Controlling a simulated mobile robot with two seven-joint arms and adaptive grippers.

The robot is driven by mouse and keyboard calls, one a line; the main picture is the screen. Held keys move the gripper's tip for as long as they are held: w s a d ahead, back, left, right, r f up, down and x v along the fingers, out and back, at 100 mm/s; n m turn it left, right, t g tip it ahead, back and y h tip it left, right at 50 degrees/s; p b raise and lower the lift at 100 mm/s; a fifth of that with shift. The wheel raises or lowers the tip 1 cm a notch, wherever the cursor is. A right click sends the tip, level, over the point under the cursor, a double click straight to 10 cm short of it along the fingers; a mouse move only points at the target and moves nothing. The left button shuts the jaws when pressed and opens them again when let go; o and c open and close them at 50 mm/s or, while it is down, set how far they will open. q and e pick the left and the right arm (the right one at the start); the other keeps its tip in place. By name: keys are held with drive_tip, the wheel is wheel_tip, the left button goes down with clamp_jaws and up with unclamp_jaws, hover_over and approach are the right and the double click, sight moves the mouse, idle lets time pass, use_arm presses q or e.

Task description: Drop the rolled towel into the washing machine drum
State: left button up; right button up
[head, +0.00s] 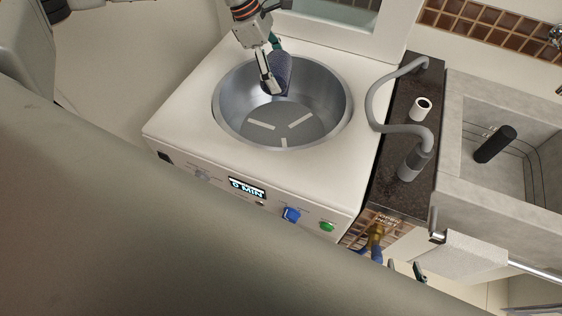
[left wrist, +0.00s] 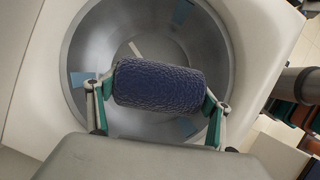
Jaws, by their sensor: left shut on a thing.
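The rolled towel (head: 281,73) is a dark blue, textured roll. My left gripper (head: 271,80) is shut on it and holds it over the open top of the washing machine drum (head: 330,82). In the left wrist view the towel (left wrist: 158,83) lies crosswise between the two fingers, gripped at its ends. The round metal drum (left wrist: 92,55) shows behind it, with pale strips inside. The towel appears above the drum floor. My right gripper (head: 405,268) shows only in part at the bottom right, fingertips apart and nothing between them.
The white washer top (head: 185,115) surrounds the drum, with its raised lid (head: 350,35) behind. A grey hose (head: 372,100) curves along the right side. A sink (head: 475,110) with a dark cylinder stands further right.

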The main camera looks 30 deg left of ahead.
use_arm(q)
drive_tip(key=o, duration=1.2)
drive_tip(key=v, duration=1.2)
drive_tip(key=shift+r, duration=0.1)
drive_tip(key=shift+d, duration=0.1)
